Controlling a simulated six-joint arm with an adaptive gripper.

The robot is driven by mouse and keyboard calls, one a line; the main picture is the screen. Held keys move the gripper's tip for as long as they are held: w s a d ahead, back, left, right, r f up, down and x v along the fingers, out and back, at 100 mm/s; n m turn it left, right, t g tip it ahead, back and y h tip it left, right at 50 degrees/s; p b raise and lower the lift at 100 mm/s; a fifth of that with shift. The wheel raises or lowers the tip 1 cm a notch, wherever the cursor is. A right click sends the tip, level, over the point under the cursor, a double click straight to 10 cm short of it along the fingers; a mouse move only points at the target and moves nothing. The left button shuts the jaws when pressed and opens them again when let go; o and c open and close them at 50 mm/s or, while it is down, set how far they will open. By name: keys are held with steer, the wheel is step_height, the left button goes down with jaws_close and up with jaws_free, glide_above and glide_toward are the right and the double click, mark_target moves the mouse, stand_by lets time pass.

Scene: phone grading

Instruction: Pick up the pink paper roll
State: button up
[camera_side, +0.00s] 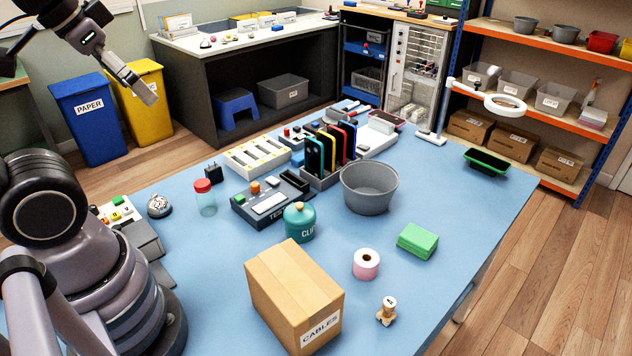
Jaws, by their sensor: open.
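The pink paper roll (366,265) stands upright on the blue table, with a pale pink side and a dark core hole on top. It is right of the cardboard box and left of the green sponge-like block, apart from both. My gripper (150,95) is at the upper left, raised high and far from the roll. It is open and nothing shows between its fingers.
Phones (330,148) stand in a rack behind.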

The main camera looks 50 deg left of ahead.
steer(key=n+g+h, duration=0.2)
steer(key=n+h, duration=1.2)
steer(key=n, duration=0.5)
glide_above(366, 262)
steer(key=s+a, duration=0.4)
step_height(366, 262, down, 26)
steer(key=f+n+t+y, duration=0.1)
steer(key=f+n, duration=0.1)
steer(key=f, duration=0.1)
steer(key=a+f+n+t+y, duration=0.1)
steer(key=f, duration=0.3)
steer(key=w+a+f+n+t, duration=0.1)
steer(key=f+n+t, duration=0.1)
steer(key=f, duration=0.2)
steer(key=shift+a+f+n+y, duration=0.15)
steer(key=shift+f+n+y, duration=0.15)
steer(key=shift+y, duration=0.1)
steer(key=shift+f, duration=0.35)
steer(key=x, duration=0.7)
steer(key=shift+w+r, duration=0.25)
steer(key=shift+r, duration=0.05)
steer(key=shift+c, duration=0.3)
